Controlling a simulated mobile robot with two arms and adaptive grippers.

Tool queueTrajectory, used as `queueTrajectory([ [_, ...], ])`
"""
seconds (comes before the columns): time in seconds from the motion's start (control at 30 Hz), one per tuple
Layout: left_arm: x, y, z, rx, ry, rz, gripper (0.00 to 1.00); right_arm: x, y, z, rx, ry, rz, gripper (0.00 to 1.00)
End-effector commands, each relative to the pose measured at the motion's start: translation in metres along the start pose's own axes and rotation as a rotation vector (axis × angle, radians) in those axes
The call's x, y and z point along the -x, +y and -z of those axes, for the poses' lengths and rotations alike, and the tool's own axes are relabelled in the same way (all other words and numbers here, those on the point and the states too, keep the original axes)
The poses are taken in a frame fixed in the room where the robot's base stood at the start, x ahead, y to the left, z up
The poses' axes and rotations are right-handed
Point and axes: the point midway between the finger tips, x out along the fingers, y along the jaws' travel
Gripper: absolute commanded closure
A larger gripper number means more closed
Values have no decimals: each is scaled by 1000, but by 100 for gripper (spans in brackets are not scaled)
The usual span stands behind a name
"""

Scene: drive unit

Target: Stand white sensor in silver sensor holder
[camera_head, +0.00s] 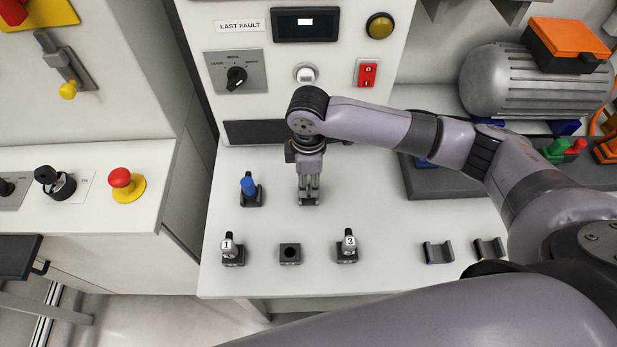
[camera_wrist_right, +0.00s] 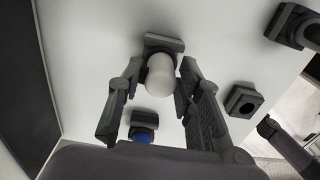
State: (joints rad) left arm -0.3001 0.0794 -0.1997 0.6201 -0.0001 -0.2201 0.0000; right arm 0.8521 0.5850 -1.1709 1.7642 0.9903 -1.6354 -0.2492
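The white sensor (camera_wrist_right: 160,76) shows end-on in the right wrist view, between the two fingers of my right gripper (camera_wrist_right: 161,72). A dark grey square block (camera_wrist_right: 164,42) sits just behind its far end. In the head view my right gripper (camera_head: 308,192) points straight down over a block (camera_head: 309,201) on the table. Its fingers flank the sensor closely; whether both touch it I cannot tell. An empty dark grey holder (camera_head: 290,253) with a round hole stands at the front, also in the wrist view (camera_wrist_right: 243,100). No holder looks clearly silver. My left gripper is out of view.
A blue sensor (camera_head: 248,185) stands in a holder left of my gripper. Sensors marked 1 (camera_head: 230,246) and 3 (camera_head: 348,244) flank the empty holder. Two U-shaped brackets (camera_head: 438,252) (camera_head: 489,249) lie to the right. The control panel rises behind. Table between is clear.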

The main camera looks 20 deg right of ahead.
Motion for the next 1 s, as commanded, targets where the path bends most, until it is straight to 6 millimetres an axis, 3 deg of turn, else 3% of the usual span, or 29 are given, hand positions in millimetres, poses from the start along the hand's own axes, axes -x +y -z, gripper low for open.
queueTrajectory([
  [0.17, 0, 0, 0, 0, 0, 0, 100, 0, 0, 0, 0, 0, 0, 54],
  [0.57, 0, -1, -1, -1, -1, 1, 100, 8, 1, 0, 0, 2, -2, 54],
  [1.0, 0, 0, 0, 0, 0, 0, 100, 94, 0, 0, 2, 2, -3, 54],
])
